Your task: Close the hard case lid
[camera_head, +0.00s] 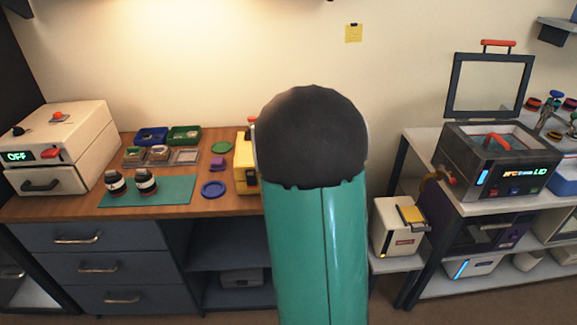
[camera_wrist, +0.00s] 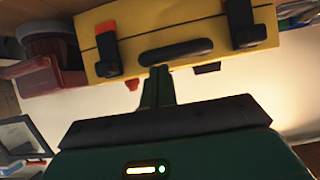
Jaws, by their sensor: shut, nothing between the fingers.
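The yellow hard case (camera_head: 243,165) stands on the wooden bench in the head view, mostly hidden behind my arm. In the wrist view its yellow front (camera_wrist: 190,24) fills the top, with a black handle (camera_wrist: 175,52) and two black latches, one with an orange piece. I cannot tell from these views how its lid stands. My gripper (camera_wrist: 159,72) is shut and empty, its fingertips close to the handle; I cannot tell whether they touch it. The gripper is hidden in the head view.
A green mat (camera_head: 150,191) with two dark lens parts lies left on the bench (camera_head: 80,207). Small trays, a green disc and a blue ring (camera_head: 214,189) lie near the case. A white OFF machine (camera_head: 62,150) stands far left. A shelf with an open-lidded machine (camera_head: 500,158) is right.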

